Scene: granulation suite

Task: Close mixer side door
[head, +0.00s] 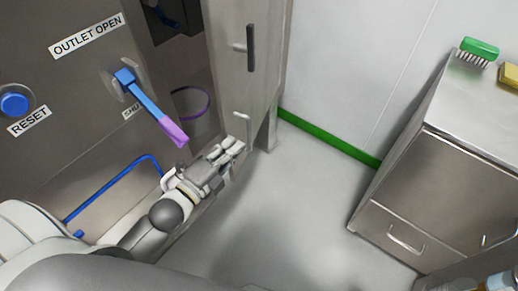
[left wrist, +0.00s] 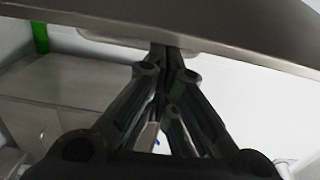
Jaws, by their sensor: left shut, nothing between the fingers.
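The mixer side door (head: 270,60) looks like a tall steel panel standing out from the mixer body (head: 75,90), apparently ajar, with a dark opening to its left. It has a dark upright handle (head: 250,47) and a smaller pale fitting (head: 241,117) below. My left gripper (head: 238,150) is shut and empty at the door's lower end. In the left wrist view its fingertips (left wrist: 162,50) are together, right under a grey steel surface (left wrist: 220,25); I cannot tell whether they touch it. My right gripper is in neither view.
A blue lever with a purple end (head: 155,110) and a blue reset button (head: 14,103) are on the mixer front. A steel cabinet (head: 440,180) stands at the right with a green brush (head: 479,48) on top. The floor (head: 300,220) between is clear.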

